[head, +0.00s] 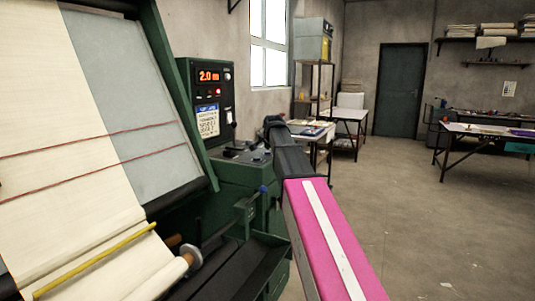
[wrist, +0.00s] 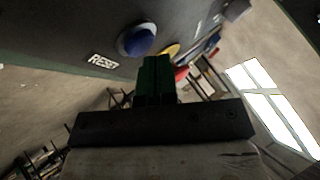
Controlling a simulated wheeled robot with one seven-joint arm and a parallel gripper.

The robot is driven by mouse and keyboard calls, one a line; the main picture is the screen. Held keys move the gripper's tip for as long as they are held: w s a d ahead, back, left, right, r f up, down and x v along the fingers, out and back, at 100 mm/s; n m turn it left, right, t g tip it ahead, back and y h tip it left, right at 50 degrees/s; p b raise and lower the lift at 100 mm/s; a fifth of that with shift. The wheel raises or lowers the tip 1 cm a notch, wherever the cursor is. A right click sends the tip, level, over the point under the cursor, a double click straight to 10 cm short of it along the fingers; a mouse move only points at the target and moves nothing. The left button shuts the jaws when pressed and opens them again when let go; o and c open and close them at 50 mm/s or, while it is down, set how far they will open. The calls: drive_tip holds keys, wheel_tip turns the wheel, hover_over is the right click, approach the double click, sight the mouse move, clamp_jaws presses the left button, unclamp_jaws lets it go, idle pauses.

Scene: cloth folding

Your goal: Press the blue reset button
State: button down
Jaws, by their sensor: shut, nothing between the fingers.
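The blue reset button (wrist: 137,40) is a round dome on a dark panel (wrist: 70,30), beside a white RESET label (wrist: 103,62) in the wrist view. My gripper (wrist: 155,62) has its two dark green fingers together, with nothing between them. The fingertips appear just below and right of the blue button; I cannot tell how far they are from the panel. In the head view my gripper (head: 272,125) is at the end of my pink arm, beside the green machine's console (head: 245,153). I cannot make out the blue button in the head view.
A control box (head: 207,105) with a lit red display stands behind the console. A cloth roll (head: 120,260) is at the left.

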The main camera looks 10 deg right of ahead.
drive_tip(key=shift+f, duration=0.45)
idle(0.4)
drive_tip(key=shift+r, duration=0.85)
drive_tip(key=shift+r, duration=2.55)
